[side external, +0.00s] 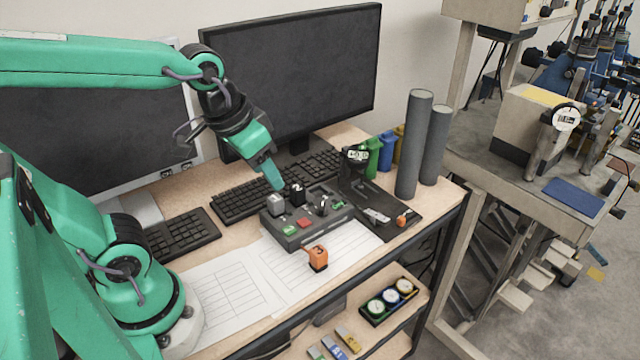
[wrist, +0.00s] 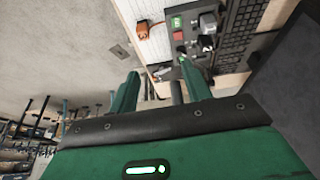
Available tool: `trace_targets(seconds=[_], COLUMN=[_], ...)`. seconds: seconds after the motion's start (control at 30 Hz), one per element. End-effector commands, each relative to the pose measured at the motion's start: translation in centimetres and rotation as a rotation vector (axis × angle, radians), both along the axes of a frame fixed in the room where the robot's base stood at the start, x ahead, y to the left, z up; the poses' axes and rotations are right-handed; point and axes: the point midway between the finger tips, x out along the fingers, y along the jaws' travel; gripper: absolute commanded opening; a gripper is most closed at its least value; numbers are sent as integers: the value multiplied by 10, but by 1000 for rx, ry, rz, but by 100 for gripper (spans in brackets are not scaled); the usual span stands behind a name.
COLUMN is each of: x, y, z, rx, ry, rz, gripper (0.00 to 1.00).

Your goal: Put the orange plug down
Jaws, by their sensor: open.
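The orange plug (side external: 318,258) sits on the white paper sheet, just in front of the grey control panel (side external: 285,239). It also shows in the wrist view (wrist: 143,31), near the top and beyond my fingertips. My gripper (side external: 274,182) is over the back left of the panel, apart from the plug. In the wrist view my gripper (wrist: 158,70) has its two green fingers spread with nothing between them.
The panel carries switches, a red button and a green button. A black tray (side external: 385,232) with small parts lies to its right, near two grey cylinders (side external: 412,145). Keyboards (side external: 240,200) and monitors (side external: 295,75) stand behind. Paper (side external: 225,290) covers the front desk; a lower shelf holds gauges (side external: 390,300).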

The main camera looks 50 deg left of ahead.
Motion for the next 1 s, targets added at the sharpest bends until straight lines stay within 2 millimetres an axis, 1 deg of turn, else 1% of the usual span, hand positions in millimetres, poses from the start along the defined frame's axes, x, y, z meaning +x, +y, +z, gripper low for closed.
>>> trace_targets(seconds=[0.03, 0.13, 0.33, 1.0], x=[-6, -16, -27, -28], y=[3, 7, 10, 11], z=[4, 9, 13, 13], rx=[2, 8, 15, 16], ry=[-30, -70, -114, -120], rz=[2, 3, 4, 3], gripper=[49, 49, 49, 49])
